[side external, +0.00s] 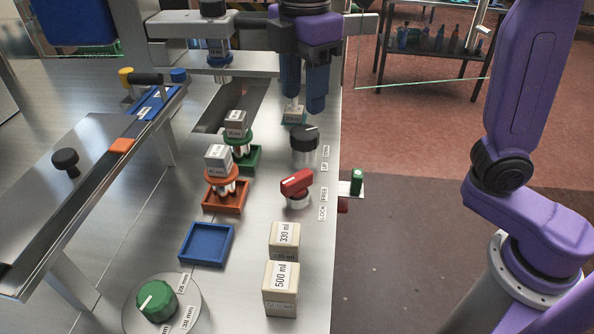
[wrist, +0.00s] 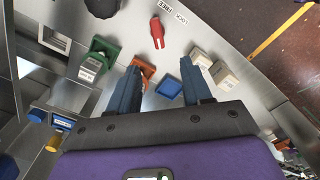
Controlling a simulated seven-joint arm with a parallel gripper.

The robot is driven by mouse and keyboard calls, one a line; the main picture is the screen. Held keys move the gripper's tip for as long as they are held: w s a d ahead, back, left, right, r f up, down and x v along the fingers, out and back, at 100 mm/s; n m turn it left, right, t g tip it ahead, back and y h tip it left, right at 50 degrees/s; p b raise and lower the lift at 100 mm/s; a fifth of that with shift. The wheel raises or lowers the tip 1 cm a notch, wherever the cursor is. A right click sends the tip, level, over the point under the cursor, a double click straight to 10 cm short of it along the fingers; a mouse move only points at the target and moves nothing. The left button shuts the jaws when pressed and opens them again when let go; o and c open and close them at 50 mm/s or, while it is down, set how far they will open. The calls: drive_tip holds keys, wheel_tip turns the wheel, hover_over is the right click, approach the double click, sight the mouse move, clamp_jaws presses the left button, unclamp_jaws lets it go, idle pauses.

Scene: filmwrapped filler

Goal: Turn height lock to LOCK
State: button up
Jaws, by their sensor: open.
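The red lock knob (side external: 297,184) sits on a pale round base at the right side of the metal bench. Beside it is a label strip (side external: 322,203) reading LOCK and FREE. Its handle lies slantwise; I cannot tell for sure which word it points to. In the wrist view the red knob (wrist: 157,32) lies ahead of the fingertips, with the label to its right. My gripper (side external: 303,108) is open and empty, pointing down behind the black knob, apart from the red one. Its two blue fingers also show in the wrist view (wrist: 161,68).
A black knob (side external: 304,145) stands just behind the red knob. Orange (side external: 224,203) and green (side external: 250,160) trays hold size parts at left; a blue tray (side external: 207,244) is empty. Boxes marked 330 ml (side external: 284,238) and 500 ml (side external: 281,285) stand in front. A green dial (side external: 157,301) is front left.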

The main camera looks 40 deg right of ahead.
sight(297, 176)
drive_tip(key=f, duration=1.6)
drive_tip(key=shift+w+a+f, duration=0.25)
drive_tip(key=shift+w+f, duration=0.1)
drive_tip(key=shift+f, duration=0.05)
clamp_jaws()
